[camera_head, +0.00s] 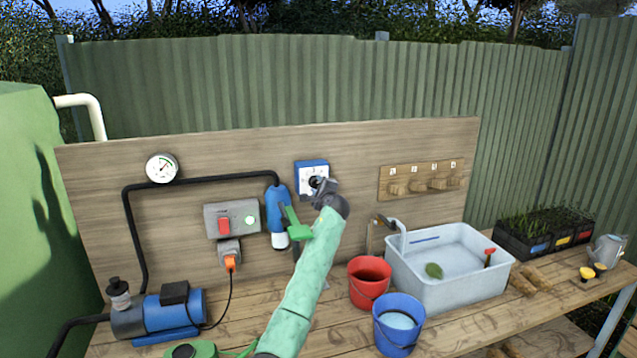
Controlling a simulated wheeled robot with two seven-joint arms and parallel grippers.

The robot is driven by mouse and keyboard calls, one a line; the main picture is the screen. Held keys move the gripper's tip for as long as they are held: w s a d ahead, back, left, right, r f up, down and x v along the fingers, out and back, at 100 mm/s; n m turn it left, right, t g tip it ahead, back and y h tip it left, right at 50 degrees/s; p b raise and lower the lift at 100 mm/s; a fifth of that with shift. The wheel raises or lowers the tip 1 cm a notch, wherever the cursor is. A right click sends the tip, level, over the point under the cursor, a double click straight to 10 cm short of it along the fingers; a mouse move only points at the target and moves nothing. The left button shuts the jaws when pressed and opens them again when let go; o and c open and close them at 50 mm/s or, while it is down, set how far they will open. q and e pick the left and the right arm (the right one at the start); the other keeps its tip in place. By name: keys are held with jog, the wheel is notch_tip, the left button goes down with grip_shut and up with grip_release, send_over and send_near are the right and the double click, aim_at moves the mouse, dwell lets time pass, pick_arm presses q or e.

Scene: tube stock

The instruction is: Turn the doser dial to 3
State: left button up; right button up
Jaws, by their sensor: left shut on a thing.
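The doser (310,164) is a blue-framed box with a white face, mounted on the wooden backboard near the middle of the view. Its dark dial knob (314,181) sits on that face. My left gripper (321,184) reaches up from below and is shut on the knob, covering the lower right of the doser. The number the dial points to is too small and too covered to read. My right gripper is not in view.
Left of the doser are a blue filter (278,204), a switch box (229,219) and a gauge (162,168). A row of wooden pegs (421,180) is to the right. Red (368,292) and blue (398,340) buckets and a sink (455,290) stand below.

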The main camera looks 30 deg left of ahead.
pick_arm(q)
jog(key=shift+a+r+m+p, duration=0.25)
jog(key=shift+r+m+p, duration=0.05)
jog(key=shift+r+m, duration=0.3)
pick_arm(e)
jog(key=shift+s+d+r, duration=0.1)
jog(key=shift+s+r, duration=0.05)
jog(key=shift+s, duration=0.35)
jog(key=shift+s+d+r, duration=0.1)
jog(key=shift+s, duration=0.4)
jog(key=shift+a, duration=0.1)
pick_arm(q)
jog(key=o, duration=0.9)
jog(key=shift+c, duration=0.2)
jog(key=shift+o, duration=0.7)
jog(key=shift+a+f, duration=0.25)
jog(key=shift+f, duration=0.3)
jog(key=shift+d+f, duration=0.1)
jog(key=shift+d, duration=0.05)
jog(key=b+v, duration=0.4)
jog(key=v, duration=0.3)
jog(key=shift+s+d+r, duration=0.2)
jog(key=shift+r, duration=0.1)
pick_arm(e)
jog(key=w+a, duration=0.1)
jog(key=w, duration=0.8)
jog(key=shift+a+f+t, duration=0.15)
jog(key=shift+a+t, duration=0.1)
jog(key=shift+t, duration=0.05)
